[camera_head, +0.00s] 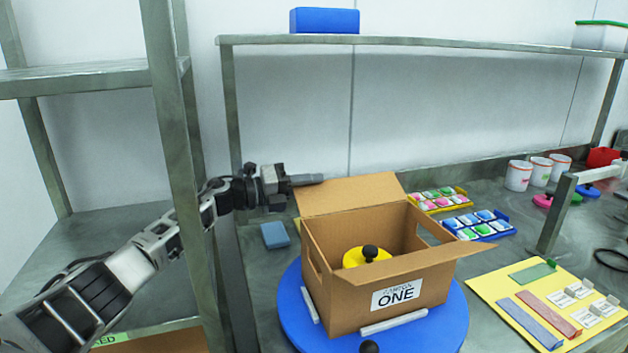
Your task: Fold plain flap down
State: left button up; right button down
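An open brown carton (340,295) labelled "ONE" stands on a round blue turntable (292,318). Its plain back flap (352,193) stands out from the far rim, sloping up and away. My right gripper is out of view.
An overhead shelf (420,40) spans the back. Colored trays (478,226), a yellow mat (490,292) and white cups (518,176) lie right of the carton. A blue block (274,235) lies left of it.

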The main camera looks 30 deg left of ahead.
pick_arm(q)
jog(key=shift+w+d, duration=0.4)
jog(key=shift+w, duration=0.05)
grip_shut()
dwell(1.2)
